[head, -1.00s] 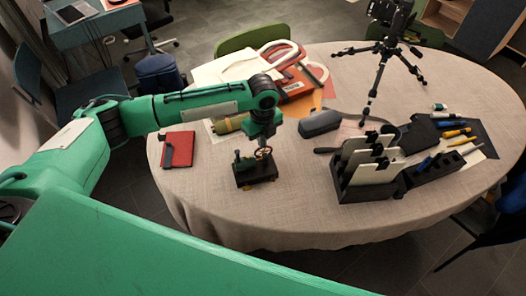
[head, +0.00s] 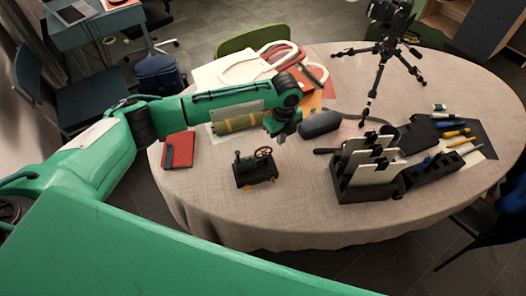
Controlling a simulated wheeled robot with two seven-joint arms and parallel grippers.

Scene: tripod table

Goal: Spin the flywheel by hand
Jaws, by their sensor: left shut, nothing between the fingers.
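A small dark model engine (head: 254,170) stands upright on the tablecloth near the front left of the table, on a black base. Its reddish flywheel (head: 263,153) shows at the top right of the engine. My left gripper (head: 281,137) is shut and empty. It hangs above and behind the engine, a little to the right of the flywheel and apart from it in the picture. My right gripper is not in view.
A red notebook (head: 178,151) lies left of the engine. A dark case (head: 320,124) lies right of my gripper. A black rack (head: 367,181) with pale panels stands further right, and a tripod (head: 376,75) stands behind.

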